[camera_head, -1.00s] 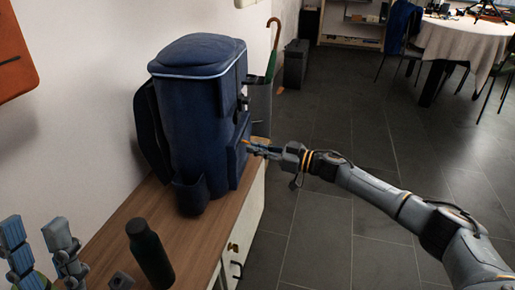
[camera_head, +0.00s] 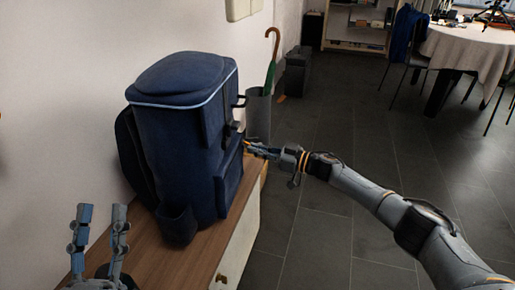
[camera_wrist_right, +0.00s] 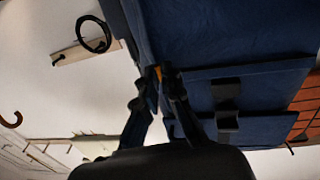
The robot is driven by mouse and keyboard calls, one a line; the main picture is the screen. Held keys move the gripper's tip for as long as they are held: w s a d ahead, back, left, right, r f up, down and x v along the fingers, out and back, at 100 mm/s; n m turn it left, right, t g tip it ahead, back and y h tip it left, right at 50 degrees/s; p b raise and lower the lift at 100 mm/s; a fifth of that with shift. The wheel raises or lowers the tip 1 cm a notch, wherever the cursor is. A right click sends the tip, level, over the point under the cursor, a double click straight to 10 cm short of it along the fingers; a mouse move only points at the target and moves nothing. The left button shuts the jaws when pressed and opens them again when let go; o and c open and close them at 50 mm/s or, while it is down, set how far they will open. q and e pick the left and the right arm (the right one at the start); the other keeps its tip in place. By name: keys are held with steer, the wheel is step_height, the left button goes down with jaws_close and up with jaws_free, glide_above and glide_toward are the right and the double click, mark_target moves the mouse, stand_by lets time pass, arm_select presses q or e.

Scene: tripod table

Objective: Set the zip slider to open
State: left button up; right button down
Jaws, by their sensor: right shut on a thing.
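A dark blue backpack (camera_head: 180,140) stands upright on a wooden-topped cabinet against the wall. It also fills the upper middle of the right wrist view (camera_wrist_right: 200,35). My right gripper (camera_head: 247,147) is at the backpack's front face, above the front pocket. In the right wrist view its fingertips (camera_wrist_right: 157,76) are closed on a small orange piece, the zip slider (camera_wrist_right: 158,72), mostly hidden between them. How far along its track the slider sits cannot be told. My left gripper (camera_head: 101,215) is open and empty at the lower left, with its fingers pointing up.
The cabinet's wooden top (camera_head: 185,262) is bare in front of the backpack. A dark shape shows behind my left gripper. An umbrella stand (camera_head: 258,112) with an umbrella (camera_head: 270,65) stands beyond the backpack. The tiled floor (camera_head: 330,225) is open to the right.

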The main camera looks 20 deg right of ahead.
steer(key=shift+d, duration=0.1)
steer(key=c, duration=1.5)
jaws_free()
steer(key=shift+w, duration=0.1)
steer(key=v, duration=1.2)
